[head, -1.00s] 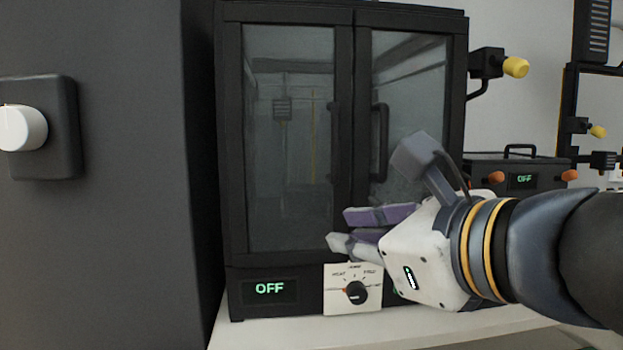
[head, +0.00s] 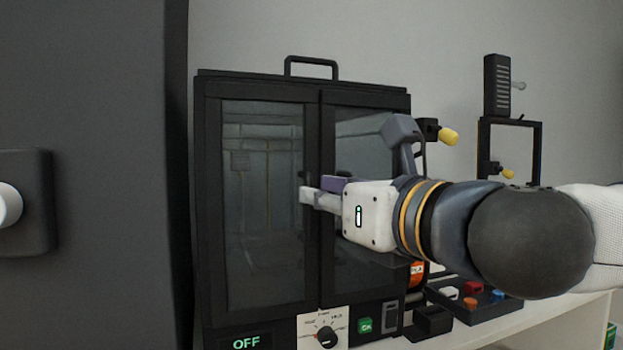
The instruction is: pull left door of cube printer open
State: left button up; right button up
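The cube printer (head: 208,200) is a black cabinet with two glazed doors, both closed. Its left door (head: 262,200) has a dark frame around a grey pane. The right door (head: 365,140) is partly covered by my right gripper. My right gripper (head: 312,194) comes in from the right, with its pale fingertips in front of the left door's inner edge, where that door's handle sits. The handle is hidden or too dark to make out, so I cannot tell whether the fingers grip it. My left gripper is not in view.
A large dark cabinet wall (head: 95,110) with a white knob (head: 8,205) stands close on the left. A green OFF display (head: 246,343) and a dial (head: 326,337) sit below the doors. Right of the printer are a yellow knob (head: 448,136) and a tray with coloured pieces (head: 470,303).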

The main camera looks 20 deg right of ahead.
aim_at(308, 239)
jog(key=x, duration=0.2)
jog(key=f+x, duration=0.1)
jog(key=x, duration=0.1)
grip_shut()
jog(key=shift+w, duration=0.1)
